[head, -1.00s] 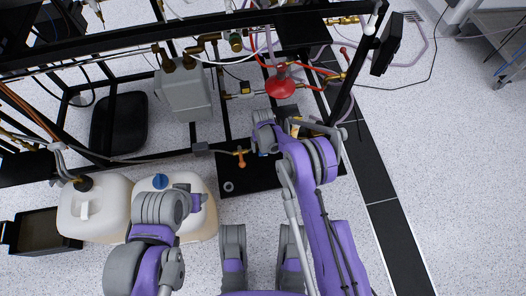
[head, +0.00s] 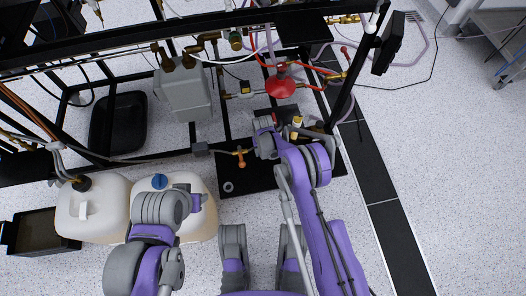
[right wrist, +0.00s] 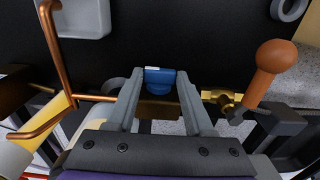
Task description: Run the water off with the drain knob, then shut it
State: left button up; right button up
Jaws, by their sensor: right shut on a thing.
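A blue knob (right wrist: 160,82) sits at the tips of my right gripper (right wrist: 160,78) in the right wrist view, against a black panel. The two grey fingers are shut on it, one on each side. In the head view my right arm reaches over the black base plate (head: 232,205), and its own wrist hides the fingers and the knob. My left arm hangs over the white jugs at the lower left; its fingers do not show clearly. No running water can be made out.
An orange-handled brass valve (right wrist: 270,68) stands right of the gripper, and a bent copper pipe (right wrist: 58,60) stands left. A red funnel-shaped part (head: 281,86) is beyond the arm. White jugs (head: 93,212) stand at the left. Open floor lies right.

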grip_shut()
jog(key=shift+d+y, duration=0.25)
jog(key=shift+y, duration=0.45)
jog(key=shift+g+y, duration=0.3)
jog(key=shift+y, duration=0.4)
jog(key=o, duration=1)
grip_release()
jog(key=shift+c, duration=0.2)
jog(key=shift+d, duration=0.1)
jog(key=p+v, duration=0.2)
jog(key=v, duration=0.8)
jog(key=shift+r+p, duration=0.35)
jog(key=shift+r, duration=0.05)
jog(key=shift+f, duration=0.1)
